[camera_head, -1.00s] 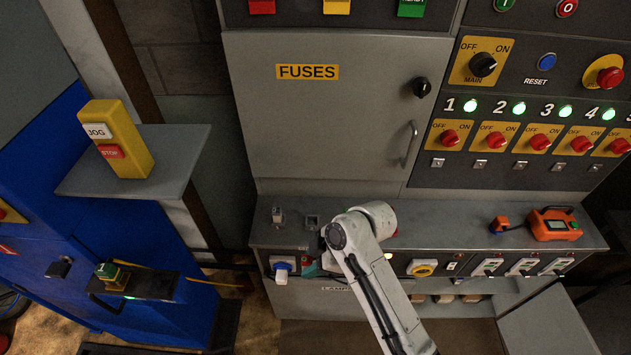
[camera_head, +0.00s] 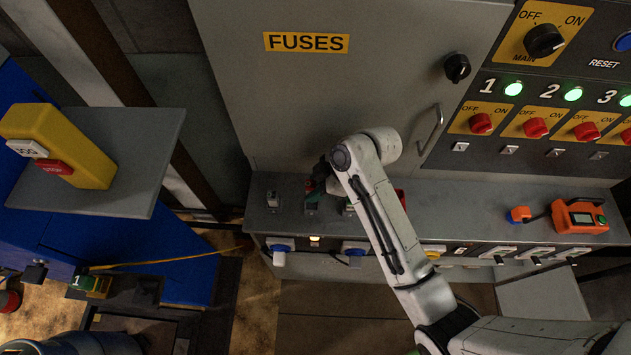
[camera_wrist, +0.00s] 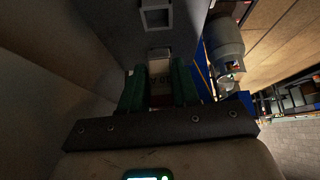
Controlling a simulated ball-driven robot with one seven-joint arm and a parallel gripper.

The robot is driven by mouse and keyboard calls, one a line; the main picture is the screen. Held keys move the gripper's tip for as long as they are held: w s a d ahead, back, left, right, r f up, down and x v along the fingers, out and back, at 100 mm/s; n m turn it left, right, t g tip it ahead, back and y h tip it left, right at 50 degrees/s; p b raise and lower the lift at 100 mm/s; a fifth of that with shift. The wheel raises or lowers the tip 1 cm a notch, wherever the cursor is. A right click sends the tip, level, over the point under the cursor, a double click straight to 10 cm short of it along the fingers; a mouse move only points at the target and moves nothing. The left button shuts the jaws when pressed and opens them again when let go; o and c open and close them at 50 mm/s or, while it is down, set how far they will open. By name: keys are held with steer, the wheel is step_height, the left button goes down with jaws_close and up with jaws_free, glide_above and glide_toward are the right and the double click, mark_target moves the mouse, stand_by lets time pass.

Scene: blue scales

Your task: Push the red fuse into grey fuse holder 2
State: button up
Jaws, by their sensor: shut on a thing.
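My gripper (camera_head: 313,199) is low over the grey ledge in front of the fuse cabinet. Its green fingers also show in the wrist view (camera_wrist: 159,88). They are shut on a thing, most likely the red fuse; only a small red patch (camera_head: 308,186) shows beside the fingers. A small grey holder (camera_head: 272,199) stands on the ledge to the left of the gripper. In the wrist view one grey holder (camera_wrist: 157,16) is at the top and another grey piece (camera_wrist: 159,53) is just ahead of the fingers. I cannot read their numbers or tell whether the fuse touches a holder.
The FUSES cabinet door (camera_head: 330,100) rises behind my gripper. A grey shelf with a yellow JOG box (camera_head: 60,145) is at left.

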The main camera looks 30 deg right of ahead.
steer(key=shift+f, duration=0.15)
steer(key=shift+f+b, duration=0.65)
steer(key=shift+f, duration=2.15)
steer(key=shift+p, duration=0.4)
stand_by(0.3)
steer(key=shift+s+f, duration=0.15)
steer(key=shift+f, duration=0.2)
